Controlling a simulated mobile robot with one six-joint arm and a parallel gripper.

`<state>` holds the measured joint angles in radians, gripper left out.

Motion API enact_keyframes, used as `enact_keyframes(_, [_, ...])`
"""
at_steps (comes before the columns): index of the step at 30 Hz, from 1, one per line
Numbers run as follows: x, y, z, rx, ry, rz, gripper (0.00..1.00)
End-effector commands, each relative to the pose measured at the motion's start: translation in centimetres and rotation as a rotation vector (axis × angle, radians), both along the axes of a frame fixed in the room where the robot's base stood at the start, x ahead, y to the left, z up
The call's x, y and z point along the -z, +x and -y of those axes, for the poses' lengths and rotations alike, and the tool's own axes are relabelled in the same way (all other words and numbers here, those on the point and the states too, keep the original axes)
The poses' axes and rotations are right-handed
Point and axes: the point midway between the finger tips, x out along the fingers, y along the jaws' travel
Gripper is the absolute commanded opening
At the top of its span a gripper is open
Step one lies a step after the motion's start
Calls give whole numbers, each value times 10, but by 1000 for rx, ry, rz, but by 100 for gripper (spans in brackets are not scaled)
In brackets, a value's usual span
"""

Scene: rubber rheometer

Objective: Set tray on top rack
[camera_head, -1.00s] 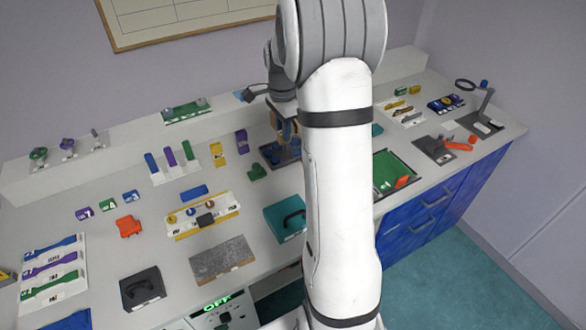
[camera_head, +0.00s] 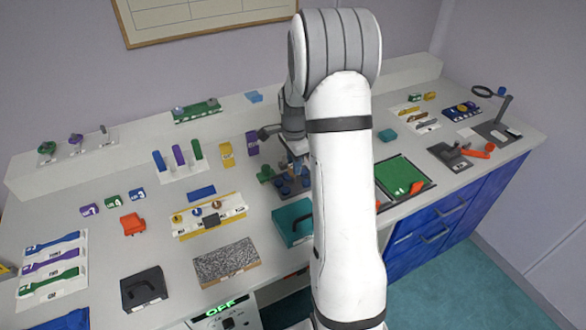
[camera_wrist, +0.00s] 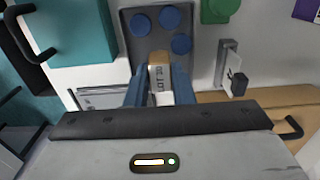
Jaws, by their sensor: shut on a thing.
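The tray (camera_wrist: 185,18) is a dark grey plate with blue discs on it. In the head view the tray (camera_head: 277,186) is near the middle of the bench, just behind the teal box and partly hidden by my arm. My gripper (camera_wrist: 158,82) has its blue fingers shut on the tray's tan-topped, white-labelled handle (camera_wrist: 159,72). In the head view my gripper (camera_head: 297,163) is above the tray. I cannot tell whether the tray touches the bench. I cannot tell which thing is the top rack.
The teal box (camera_head: 291,222) with a black handle is close in front of the tray. A green block (camera_head: 265,173) is close to its left. A green rack (camera_head: 197,112) stands on the raised back ledge. A green mat (camera_head: 400,176) lies right of my arm.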

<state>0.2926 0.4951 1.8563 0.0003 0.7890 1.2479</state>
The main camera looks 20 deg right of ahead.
Motion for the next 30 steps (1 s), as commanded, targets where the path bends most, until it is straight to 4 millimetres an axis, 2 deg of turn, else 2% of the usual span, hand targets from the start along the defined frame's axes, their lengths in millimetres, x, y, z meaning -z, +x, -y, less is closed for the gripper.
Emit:
enact_keyframes(5, [24,-1,-1,-1,1,-4,0])
enact_keyframes(16, [31,0,-1,-1,0,0,0])
enact_keyframes(17, [29,0,-1,-1,0,-1,24])
enact_keyframes(18, [29,0,-1,-2,0,-1,27])
enact_keyframes(24, [29,0,-1,-2,0,-1,43])
enact_keyframes(30, [29,0,-1,-2,0,-1,43])
